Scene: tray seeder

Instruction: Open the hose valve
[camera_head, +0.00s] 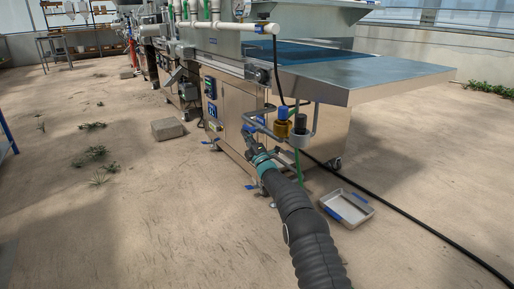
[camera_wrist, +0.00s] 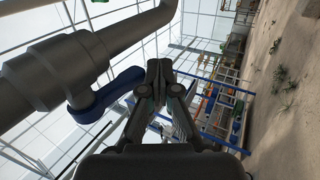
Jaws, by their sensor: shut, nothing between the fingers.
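The hose valve shows in the wrist view as a thick grey pipe fitting (camera_wrist: 55,72) with a blue lever handle (camera_wrist: 104,97) beneath it. The lever slants up to the right, and its free end comes near my gripper's fingers. My gripper (camera_wrist: 160,68) is shut and empty, just right of the lever; I cannot tell whether they touch. In the head view my gripper (camera_head: 248,131) is at the front of the metal machine, by the bent grey pipe (camera_head: 262,127). A small blue part (camera_head: 260,119) there looks like the lever, but it is too small to be sure.
The machine's metal table (camera_head: 350,80) juts out above. A shallow tray (camera_head: 346,207) and a black hose (camera_head: 420,224) lie on the floor. The floor at left is mostly clear.

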